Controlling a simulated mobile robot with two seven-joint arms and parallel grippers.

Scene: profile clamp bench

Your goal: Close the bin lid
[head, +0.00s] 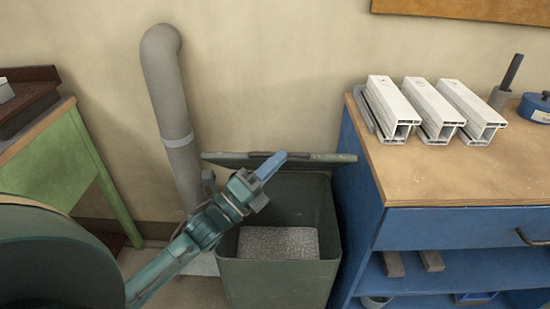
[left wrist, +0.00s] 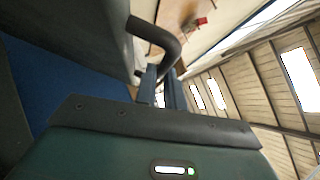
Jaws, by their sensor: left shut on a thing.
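The dark green bin (head: 283,285) stands on the floor left of the blue workbench. Its lid (head: 325,159) is raised at the back of the opening and shows almost edge-on. Pale grey speckled material (head: 278,243) shows inside the bin. My left gripper (head: 272,164) reaches over the opening to the lid's dark handle, with its blue fingers shut on it. In the left wrist view the gripper fingers (left wrist: 161,88) meet the curved dark handle (left wrist: 168,42), which joins the lid (left wrist: 90,40). The exact grip is partly hidden. My right gripper is not in view.
A grey pipe (head: 168,95) rises behind the bin at left. The blue workbench (head: 362,190) stands close on the right, with several white profiles (head: 436,108) and a blue pot (head: 536,106) on top. A green-legged table (head: 45,165) stands at far left.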

